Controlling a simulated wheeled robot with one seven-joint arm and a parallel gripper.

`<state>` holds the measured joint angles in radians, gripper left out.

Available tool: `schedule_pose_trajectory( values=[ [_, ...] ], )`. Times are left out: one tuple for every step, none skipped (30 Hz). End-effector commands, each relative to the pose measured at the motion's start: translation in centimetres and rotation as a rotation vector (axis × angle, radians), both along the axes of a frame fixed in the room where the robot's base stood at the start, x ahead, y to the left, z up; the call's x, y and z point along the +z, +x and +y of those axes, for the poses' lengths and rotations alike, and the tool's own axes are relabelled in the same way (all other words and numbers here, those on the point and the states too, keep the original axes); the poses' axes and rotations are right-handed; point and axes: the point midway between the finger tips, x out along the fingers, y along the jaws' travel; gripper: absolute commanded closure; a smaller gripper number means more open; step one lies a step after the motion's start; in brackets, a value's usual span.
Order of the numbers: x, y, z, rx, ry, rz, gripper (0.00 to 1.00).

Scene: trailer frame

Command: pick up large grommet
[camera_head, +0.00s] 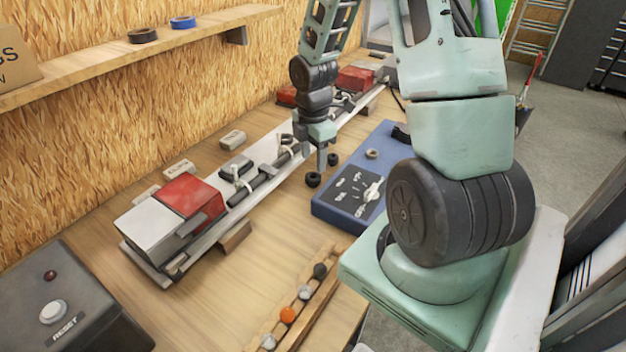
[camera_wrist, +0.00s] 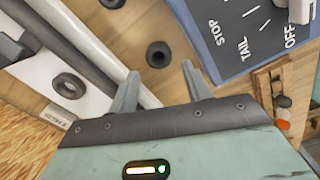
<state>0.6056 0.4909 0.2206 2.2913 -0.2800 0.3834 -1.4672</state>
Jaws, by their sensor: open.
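A black ring-shaped grommet (camera_head: 313,180) lies on the wooden table just below my gripper (camera_head: 319,162). In the wrist view this grommet (camera_wrist: 158,54) lies just beyond and between my fingertips (camera_wrist: 161,73), which are apart and empty. A second black ring (camera_head: 333,159) lies close by on the table, and is cut off at the top of the wrist view (camera_wrist: 112,2). A third dark ring (camera_wrist: 69,86) rests on the white trailer frame, left of my fingers. I cannot tell for sure which ring is the large one.
The trailer frame (camera_head: 262,150) with rods and red lamps runs along the left. A blue switch box (camera_head: 345,213) stands right, with a ring (camera_head: 371,153) on top. A wooden tray (camera_head: 318,307) of balls lies in front. A shelf holds a dark ring (camera_head: 142,35) and a blue ring (camera_head: 183,22).

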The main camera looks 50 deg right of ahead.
Motion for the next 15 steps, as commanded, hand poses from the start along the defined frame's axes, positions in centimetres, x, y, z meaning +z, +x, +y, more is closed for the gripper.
schedule_pose_trajectory(
  values=[
    [-0.2,0.0,0.0,0.001,0.0,0.001,0.51],
    [-0.4,0.0,0.0,0.001,0.0,0.0,0.51],
    [-0.6,0.0,0.0,0.001,0.001,0.001,0.51],
    [-0.9,0.0,0.0,0.001,0.001,0.002,0.51],
    [-1.2,0.0,0.0,0.001,0.001,0.003,0.51],
    [-1.7,0.0,0.0,0.002,0.002,0.004,0.51],
    [-2.1,0.0,0.0,0.002,0.002,0.005,0.51],
    [-2.5,0.0,0.0,0.001,0.002,0.005,0.51],
    [-3.0,0.1,0.0,0.002,0.002,0.005,0.51],
    [-3.4,0.1,0.0,0.002,0.002,0.005,0.51],
    [-3.9,0.1,-0.1,0.001,0.002,0.004,0.51],
    [-4.4,0.1,0.0,0.001,0.002,0.004,0.51],
    [-4.7,0.1,0.0,0.001,0.002,0.003,0.51],
    [-4.9,0.1,-0.1,0.001,0.002,0.003,0.51],
    [-5.2,0.1,-0.1,0.0,0.001,0.002,0.51]
  ],
)
